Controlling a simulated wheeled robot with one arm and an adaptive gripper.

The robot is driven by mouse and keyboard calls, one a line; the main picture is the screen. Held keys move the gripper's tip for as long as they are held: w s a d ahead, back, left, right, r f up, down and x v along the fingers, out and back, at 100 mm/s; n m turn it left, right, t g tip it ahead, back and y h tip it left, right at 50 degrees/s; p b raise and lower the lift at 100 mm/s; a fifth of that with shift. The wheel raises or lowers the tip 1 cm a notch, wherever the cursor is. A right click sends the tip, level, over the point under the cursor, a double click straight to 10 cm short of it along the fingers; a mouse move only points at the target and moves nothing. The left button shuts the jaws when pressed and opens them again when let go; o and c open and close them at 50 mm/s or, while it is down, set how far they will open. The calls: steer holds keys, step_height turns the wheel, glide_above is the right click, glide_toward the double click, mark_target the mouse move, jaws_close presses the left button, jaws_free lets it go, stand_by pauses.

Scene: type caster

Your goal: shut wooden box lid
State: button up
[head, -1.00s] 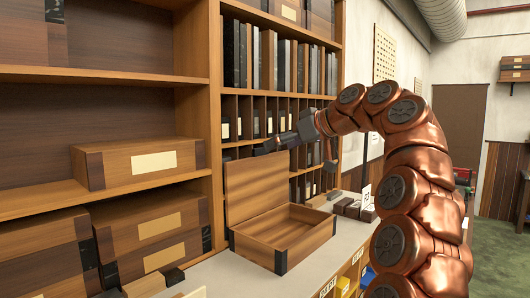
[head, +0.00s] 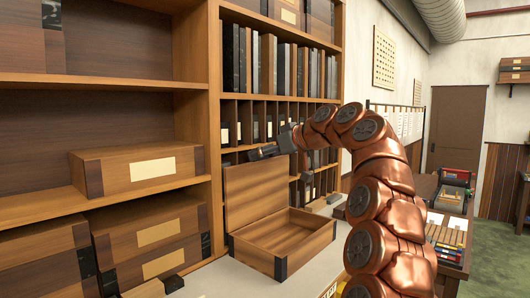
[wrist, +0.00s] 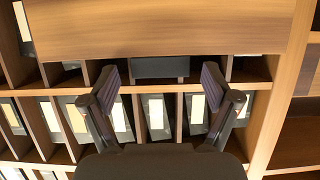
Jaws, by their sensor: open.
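The wooden box (head: 283,240) stands on the light counter with its lid (head: 258,190) raised, leaning back toward the shelves. The box inside looks empty. My gripper (head: 256,154) is at the lid's upper edge, just above or behind it; I cannot tell whether they touch. In the wrist view my gripper (wrist: 164,98) has its two dark fingers spread apart with nothing between them. A wide wooden board crosses the top of the wrist view; I cannot tell whether it is the lid or a shelf.
A shelf of upright slots (head: 244,122) stands close behind the lid. Small items lie on the counter right of the box. A side table (head: 447,228) with colourful goods stands farther right.

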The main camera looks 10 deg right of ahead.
steer(key=shift+a+f, duration=0.1)
jaws_close()
stand_by(0.8)
